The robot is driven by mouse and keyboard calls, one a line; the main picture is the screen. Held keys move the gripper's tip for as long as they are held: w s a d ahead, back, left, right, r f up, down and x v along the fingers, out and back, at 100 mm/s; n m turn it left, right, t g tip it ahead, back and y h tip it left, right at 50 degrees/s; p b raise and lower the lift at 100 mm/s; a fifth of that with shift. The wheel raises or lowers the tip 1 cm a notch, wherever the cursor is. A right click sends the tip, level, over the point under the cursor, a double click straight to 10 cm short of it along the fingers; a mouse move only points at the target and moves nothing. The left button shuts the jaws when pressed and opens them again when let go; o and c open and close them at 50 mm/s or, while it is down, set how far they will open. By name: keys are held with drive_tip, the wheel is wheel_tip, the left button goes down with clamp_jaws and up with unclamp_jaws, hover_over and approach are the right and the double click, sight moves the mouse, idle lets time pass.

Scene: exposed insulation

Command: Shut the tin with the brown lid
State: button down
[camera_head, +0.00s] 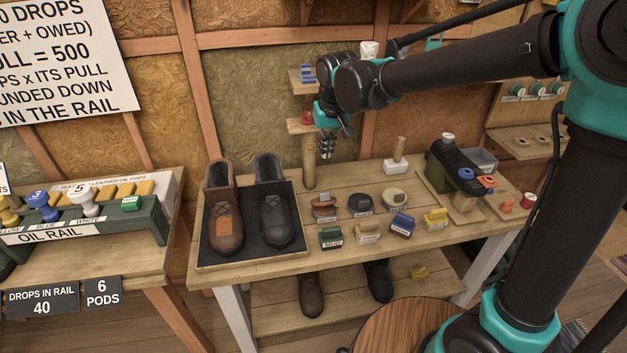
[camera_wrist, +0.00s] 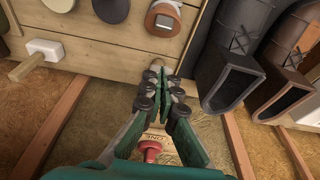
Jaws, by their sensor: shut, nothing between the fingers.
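The tin with the brown lid (camera_head: 324,207) stands on the workbench, leftmost of a row of three tins. Its lid looks raised and tilted, but it is too small to be sure. It also shows at the top of the wrist view (camera_wrist: 163,18). My gripper (camera_head: 327,152) is shut and empty, pointing down above the back edge of the bench. It is behind and above the brown-lidded tin, clear of it. In the wrist view my fingers (camera_wrist: 166,82) are together, with nothing between them.
A black tin (camera_head: 361,203) and a pale-lidded tin (camera_head: 395,198) stand to the right. Several labelled brushes lie in front. Two boots (camera_head: 224,222) stand on a dark mat to the left.

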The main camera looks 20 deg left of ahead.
hover_over(325, 194)
drive_tip(key=w+a, duration=0.1)
drive_tip(key=w, duration=0.1)
drive_tip(key=s+d+f+x, duration=0.1)
drive_tip(key=s+x, duration=0.1)
drive_tip(key=x, duration=0.7)
drive_tip(key=shift+s+d+f, duration=0.2)
drive_tip(key=shift+f, duration=0.35)
drive_tip(key=shift+s+d+f, duration=0.15)
drive_tip(key=shift+f, duration=0.45)
drive_tip(key=shift+s+d+f, duration=0.15)
drive_tip(key=shift+s+f, duration=0.05)
drive_tip(key=shift+f, duration=0.2)
drive_tip(key=shift+s, duration=0.1)
drive_tip(key=shift+s+d+f+t, duration=0.15)
drive_tip(key=shift+s+f+t, duration=0.05)
drive_tip(key=shift+t, duration=0.2)
